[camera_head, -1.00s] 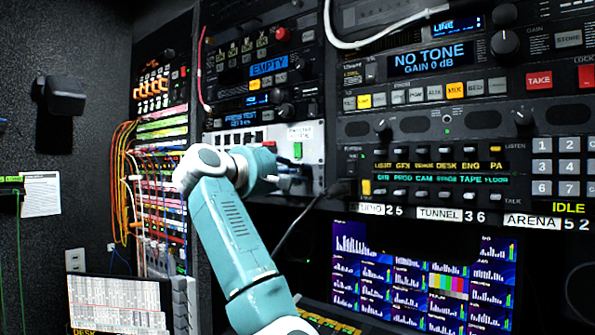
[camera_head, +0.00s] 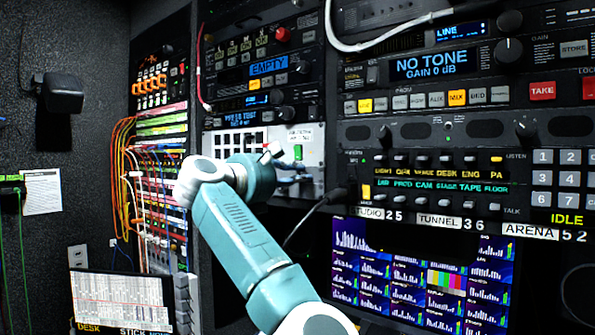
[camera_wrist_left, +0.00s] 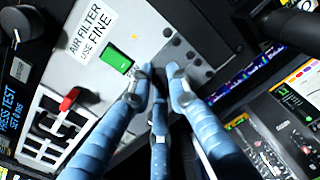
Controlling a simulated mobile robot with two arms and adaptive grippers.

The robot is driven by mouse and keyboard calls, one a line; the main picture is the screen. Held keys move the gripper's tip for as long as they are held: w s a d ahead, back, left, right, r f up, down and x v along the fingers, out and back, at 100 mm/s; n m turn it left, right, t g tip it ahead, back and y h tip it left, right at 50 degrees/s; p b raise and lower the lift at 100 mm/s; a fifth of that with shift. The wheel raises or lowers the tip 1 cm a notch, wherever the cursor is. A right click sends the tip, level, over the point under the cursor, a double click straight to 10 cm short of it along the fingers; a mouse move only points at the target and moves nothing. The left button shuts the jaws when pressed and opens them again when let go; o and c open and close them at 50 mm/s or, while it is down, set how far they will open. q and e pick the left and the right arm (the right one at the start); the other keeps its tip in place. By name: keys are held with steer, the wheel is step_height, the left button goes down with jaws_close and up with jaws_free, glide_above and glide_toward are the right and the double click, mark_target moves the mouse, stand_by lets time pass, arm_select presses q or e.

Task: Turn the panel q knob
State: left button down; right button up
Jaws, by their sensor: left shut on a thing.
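My left gripper (camera_wrist_left: 159,84) is at the pale panel (camera_wrist_left: 100,35) with the "AIR FILTER USE FINE" label, just beyond the lit green switch (camera_wrist_left: 117,59). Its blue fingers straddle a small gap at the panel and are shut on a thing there. That thing is mostly hidden between the fingertips, and no q marking is readable, but it sits where a panel q knob would be. My right gripper is not in view.
A black cable (camera_head: 318,208) hangs just right of the gripper. Patch cords (camera_head: 128,180) hang at the left. The "NO TONE" unit (camera_head: 437,62) and a monitor (camera_head: 420,275) lie to the right.

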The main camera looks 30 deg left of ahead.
arm_select(q)
steer(key=shift+f+n+p, duration=0.2)
steer(key=shift+n+p, duration=2.85)
steer(key=shift+n, duration=1.95)
steer(key=shift+f, duration=0.1)
steer(key=c, duration=1.7)
jaws_free()
steer(key=shift+o, duration=0.2)
steer(key=shift+s+r, duration=0.1)
steer(key=shift+r, duration=0.1)
steer(key=s+a, duration=0.1)
steer(key=s, duration=1)
steer(key=shift+s, duration=0.4)
steer(key=shift+a+f, duration=0.1)
